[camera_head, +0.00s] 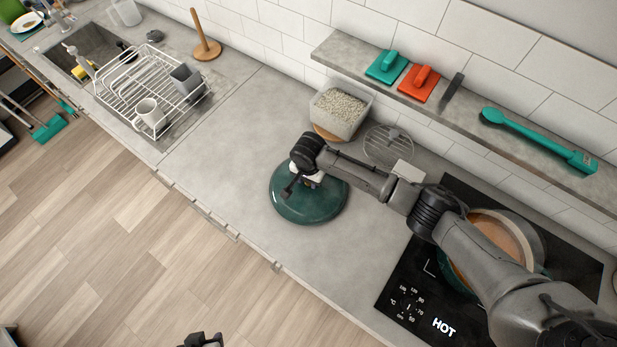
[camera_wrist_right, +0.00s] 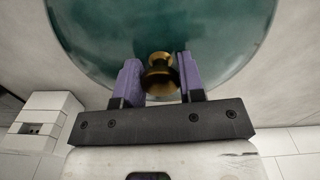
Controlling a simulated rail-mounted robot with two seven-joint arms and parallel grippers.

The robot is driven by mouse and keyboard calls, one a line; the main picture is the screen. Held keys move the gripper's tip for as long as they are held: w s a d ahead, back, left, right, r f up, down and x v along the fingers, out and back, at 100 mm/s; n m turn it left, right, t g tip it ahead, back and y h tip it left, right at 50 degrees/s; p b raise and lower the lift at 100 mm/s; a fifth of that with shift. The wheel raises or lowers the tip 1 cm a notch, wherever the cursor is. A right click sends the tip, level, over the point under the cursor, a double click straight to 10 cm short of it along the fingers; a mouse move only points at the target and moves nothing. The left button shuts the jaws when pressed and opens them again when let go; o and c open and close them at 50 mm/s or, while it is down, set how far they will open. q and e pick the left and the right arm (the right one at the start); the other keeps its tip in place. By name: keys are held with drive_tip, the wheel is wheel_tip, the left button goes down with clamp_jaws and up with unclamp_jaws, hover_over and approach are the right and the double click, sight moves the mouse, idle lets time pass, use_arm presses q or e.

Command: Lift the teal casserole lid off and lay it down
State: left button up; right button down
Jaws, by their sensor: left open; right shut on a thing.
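The round teal lid (camera_head: 310,207) is over the bare counter, left of the hob; whether it touches the counter or hangs just above it I cannot tell. My right gripper (camera_head: 303,186) is over its middle. In the right wrist view the purple fingers of my right gripper (camera_wrist_right: 160,80) are shut on the brass knob of the lid (camera_wrist_right: 105,30). The casserole (camera_head: 541,250) stands uncovered on the hob, partly hidden by my right arm, with a brown-orange inside showing. My left gripper (camera_head: 203,341) is empty at the bottom edge, mostly cut off.
The black hob (camera_head: 398,290) shows "HOT". A gravel-filled planter (camera_head: 341,110) and a round wire rack (camera_head: 388,145) stand behind the lid. A dish rack (camera_head: 120,100) stands at left. Counter (camera_head: 225,165) left of the lid is clear.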

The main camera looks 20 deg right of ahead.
drive_tip(key=shift+r, duration=0.1)
drive_tip(key=c, duration=0.8)
unclamp_jaws()
drive_tip(key=shift+w, duration=0.1)
drive_tip(key=shift+o, duration=0.8)
